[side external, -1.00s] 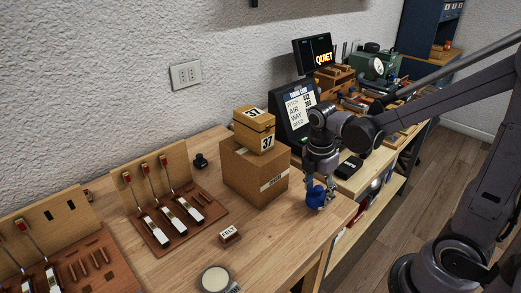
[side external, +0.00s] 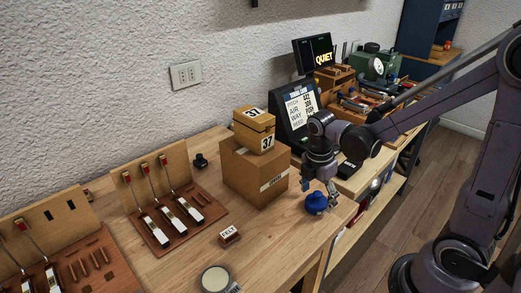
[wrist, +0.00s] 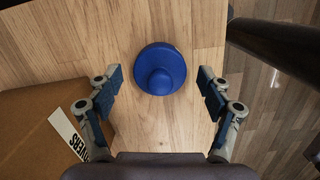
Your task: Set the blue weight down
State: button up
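The blue weight (side external: 316,203) stands upright on the wooden table near its right end. In the wrist view the blue weight (wrist: 160,69) is a round disc with a knob, seen from above, near the table's right edge. My gripper (side external: 321,186) is just above and behind it in the side view. In the wrist view my gripper (wrist: 160,85) has its two fingers wide apart, one on each side of the weight, with clear gaps and no contact. Nothing is held.
A large cardboard box (side external: 254,172) with a smaller box (side external: 254,131) on top stands left of my gripper. A felt block (side external: 230,236) and a round pale dish (side external: 215,279) lie toward the front. Key-and-hammer models (side external: 168,206) stand at left.

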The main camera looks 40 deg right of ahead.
aim_at(313, 202)
jog(key=shift+r, duration=0.15)
notch_tip(313, 202, up, 12)
jog(key=a, duration=0.1)
jog(key=a+m+t, duration=0.1)
jog(key=m+t, duration=0.1)
jog(key=m, duration=0.3)
jog(key=s+a+f+m+t+y, duration=0.1)
jog(key=m+t, duration=0.2)
jog(key=m, duration=0.2)
jog(key=s+a+f+m+t, duration=0.1)
jog(key=a+m+t, duration=0.1)
jog(key=m, duration=0.4)
jog(key=shift+s, duration=0.1)
